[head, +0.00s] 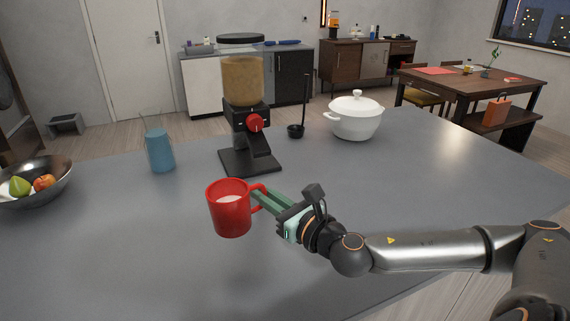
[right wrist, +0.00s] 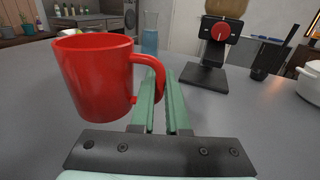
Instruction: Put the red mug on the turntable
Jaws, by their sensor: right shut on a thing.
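The red mug (head: 230,209) is upright in the head view, with something whitish inside. My right gripper (head: 262,198) is shut on the mug's handle, at the mug's right side. In the right wrist view the mug (right wrist: 95,77) is left of the fingers, and its handle reaches in between the green fingertips (right wrist: 166,85). The mug appears to be held above the grey counter (head: 330,190); the gap is hard to judge. No turntable shows in either view. My left gripper is not in view.
A black dispenser (head: 249,160) with a red knob stands behind the mug. A glass of blue liquid (head: 159,150) and a fruit bowl (head: 60,182) are to the left. A white pot (head: 355,120) and a black ladle (head: 296,131) are behind right. The counter's front is clear.

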